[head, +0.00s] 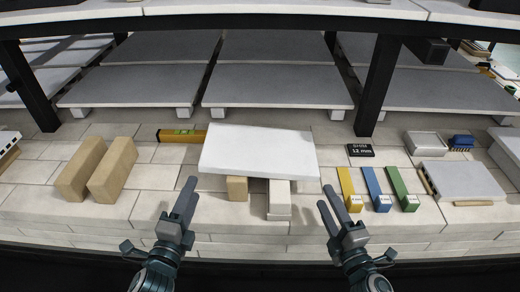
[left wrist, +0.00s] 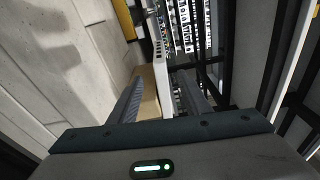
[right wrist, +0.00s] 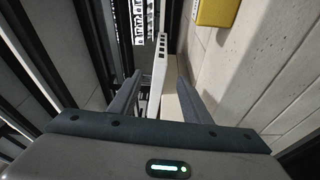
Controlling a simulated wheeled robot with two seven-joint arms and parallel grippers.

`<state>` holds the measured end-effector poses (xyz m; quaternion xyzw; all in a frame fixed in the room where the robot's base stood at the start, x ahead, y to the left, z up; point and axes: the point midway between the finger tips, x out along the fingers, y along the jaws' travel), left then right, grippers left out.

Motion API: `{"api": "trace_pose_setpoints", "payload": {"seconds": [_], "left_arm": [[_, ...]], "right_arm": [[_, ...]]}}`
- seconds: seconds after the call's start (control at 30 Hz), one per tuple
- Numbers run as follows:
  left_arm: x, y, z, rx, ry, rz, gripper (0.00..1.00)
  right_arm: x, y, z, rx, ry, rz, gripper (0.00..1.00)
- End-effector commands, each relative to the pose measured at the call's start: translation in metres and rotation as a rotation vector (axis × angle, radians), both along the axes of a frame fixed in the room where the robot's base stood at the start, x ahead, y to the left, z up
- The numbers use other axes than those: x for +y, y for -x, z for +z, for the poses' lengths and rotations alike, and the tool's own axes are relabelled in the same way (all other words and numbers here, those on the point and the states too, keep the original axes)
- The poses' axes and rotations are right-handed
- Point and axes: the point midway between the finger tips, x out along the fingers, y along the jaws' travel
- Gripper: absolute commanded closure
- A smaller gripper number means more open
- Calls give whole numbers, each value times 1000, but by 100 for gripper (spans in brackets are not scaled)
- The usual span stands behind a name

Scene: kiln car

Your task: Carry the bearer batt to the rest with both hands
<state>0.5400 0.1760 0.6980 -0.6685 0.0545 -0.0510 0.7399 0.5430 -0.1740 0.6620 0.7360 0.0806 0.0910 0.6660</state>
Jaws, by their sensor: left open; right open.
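The bearer batt, a white rectangular slab (head: 258,150), lies slightly skewed on a tan block (head: 237,188) and a paler block (head: 279,200). Two tan bricks (head: 84,168) (head: 112,168) stand side by side at the left; I cannot tell whether they are the rest. My left gripper (head: 187,195) is open, just off the slab's left end. My right gripper (head: 324,195) is open, just off its right end. In the left wrist view the slab's edge (left wrist: 162,75) shows between the fingers, and likewise in the right wrist view (right wrist: 158,70). Neither gripper visibly touches it.
A yellow level (head: 181,135) lies behind the slab on the left. Yellow (head: 350,190), blue (head: 376,188) and green (head: 403,188) bars and a black "12 mm" plate (head: 360,150) lie to the right. Grey shelves (head: 275,87) on dark posts (head: 377,85) stand behind.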

Motion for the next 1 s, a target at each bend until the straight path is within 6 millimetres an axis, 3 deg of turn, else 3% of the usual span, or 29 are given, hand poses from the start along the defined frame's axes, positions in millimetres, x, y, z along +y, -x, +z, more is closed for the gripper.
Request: {"api": "trace_pose_setpoints", "payload": {"seconds": [0.37,1.0], "left_arm": [[-3,-20,0,-1,1,0,56],[-17,-115,-1,-1,0,1,56]], "right_arm": [[5,-19,1,-1,0,0,56],[27,-112,4,-2,0,-1,56]]}}
